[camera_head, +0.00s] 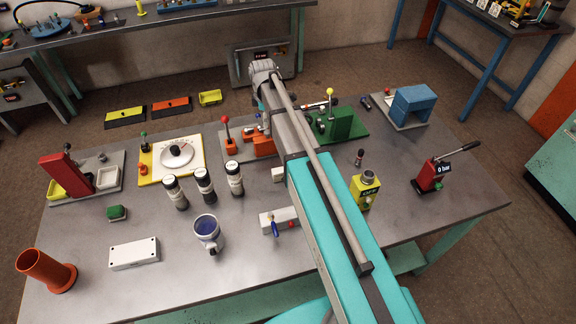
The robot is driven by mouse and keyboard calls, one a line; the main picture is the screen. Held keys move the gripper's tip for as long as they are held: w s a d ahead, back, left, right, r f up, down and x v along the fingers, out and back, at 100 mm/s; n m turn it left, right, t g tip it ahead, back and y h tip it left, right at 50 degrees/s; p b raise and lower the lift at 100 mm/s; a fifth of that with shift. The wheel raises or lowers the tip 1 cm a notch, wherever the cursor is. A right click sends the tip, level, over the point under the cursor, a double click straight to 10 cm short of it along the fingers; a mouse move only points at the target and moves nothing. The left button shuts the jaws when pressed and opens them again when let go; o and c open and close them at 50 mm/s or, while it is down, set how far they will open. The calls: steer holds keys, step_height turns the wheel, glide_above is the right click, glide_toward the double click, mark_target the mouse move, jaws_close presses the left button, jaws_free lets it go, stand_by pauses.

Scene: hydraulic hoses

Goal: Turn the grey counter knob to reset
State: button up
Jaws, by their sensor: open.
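A small yellow box (364,193) with a dark display stands on the right half of the table. A round grey knob (368,177) sits on its top; I take this to be the counter knob. The display's reading is too small to tell, and so is the knob's pointing direction. My arm crosses the middle of the table just left of the yellow box. My gripper cannot be made out; the arm hides the area under and behind it.
A red pump with a lever (430,176) stands right of the box. A small dark-topped part (359,157) stands behind it. A green fixture (340,123) lies farther back. A white block with a blue lever (281,220) is left of my arm. The table front right is clear.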

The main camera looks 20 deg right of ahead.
mark_target(267, 132)
steer(key=shift+r+p, duration=3.7)
steer(key=shift+r, duration=0.3)
steer(key=s+f+m+b, duration=0.3)
steer(key=s+m, duration=0.2)
steer(key=s, duration=0.2)
steer(key=s+f+m+b, duration=0.3)
steer(key=s+m, duration=0.2)
steer(key=s, duration=0.3)
steer(key=s+d+f+m+b, duration=0.1)
steer(key=s+f+m+b, duration=0.3)
steer(key=s, duration=0.4)
steer(key=shift+m, duration=0.5)
steer(key=shift+s, duration=0.15)
steer(key=shift+c, duration=1.1)
